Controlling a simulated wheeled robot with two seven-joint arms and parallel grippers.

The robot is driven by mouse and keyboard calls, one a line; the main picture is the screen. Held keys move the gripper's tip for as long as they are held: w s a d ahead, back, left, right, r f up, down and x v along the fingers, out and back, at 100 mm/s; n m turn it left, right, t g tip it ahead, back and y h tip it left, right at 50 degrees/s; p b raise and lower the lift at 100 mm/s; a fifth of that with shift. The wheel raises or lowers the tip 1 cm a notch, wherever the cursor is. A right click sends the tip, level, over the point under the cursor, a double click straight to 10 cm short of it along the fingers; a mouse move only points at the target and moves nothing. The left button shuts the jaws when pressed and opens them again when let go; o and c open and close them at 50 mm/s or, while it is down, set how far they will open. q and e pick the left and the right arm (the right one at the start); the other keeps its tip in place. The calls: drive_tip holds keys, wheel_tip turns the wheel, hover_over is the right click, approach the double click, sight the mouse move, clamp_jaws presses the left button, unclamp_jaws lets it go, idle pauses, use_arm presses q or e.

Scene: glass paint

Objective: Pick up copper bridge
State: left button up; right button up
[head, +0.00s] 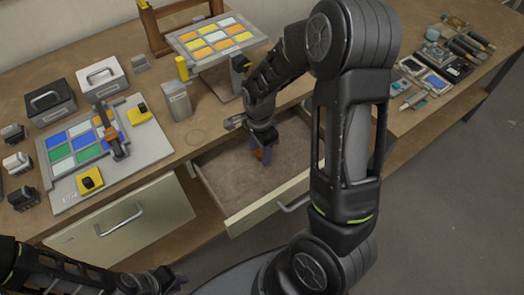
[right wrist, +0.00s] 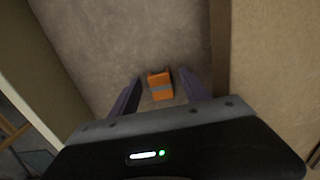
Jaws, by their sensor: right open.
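An orange block with a grey band, which looks like the copper bridge (right wrist: 160,78), lies on the floor of the open drawer in the right wrist view. My right gripper (right wrist: 161,90) is open, with one purple-grey finger on each side of the block; I cannot tell whether they touch it. In the head view my right gripper (head: 264,155) reaches down into the drawer, and a bit of orange shows at its fingers. My left gripper (head: 168,281) is low at the left front, away from the block; its jaws are too small and dark to read.
The open drawer (head: 232,222) has walls close around my right gripper; its floor is otherwise bare. A tilted tile rack (head: 212,40) stands behind; small tools lie at right.

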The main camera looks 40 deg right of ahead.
drive_tip(key=shift+c, duration=0.2)
clamp_jaws()
idle(0.6)
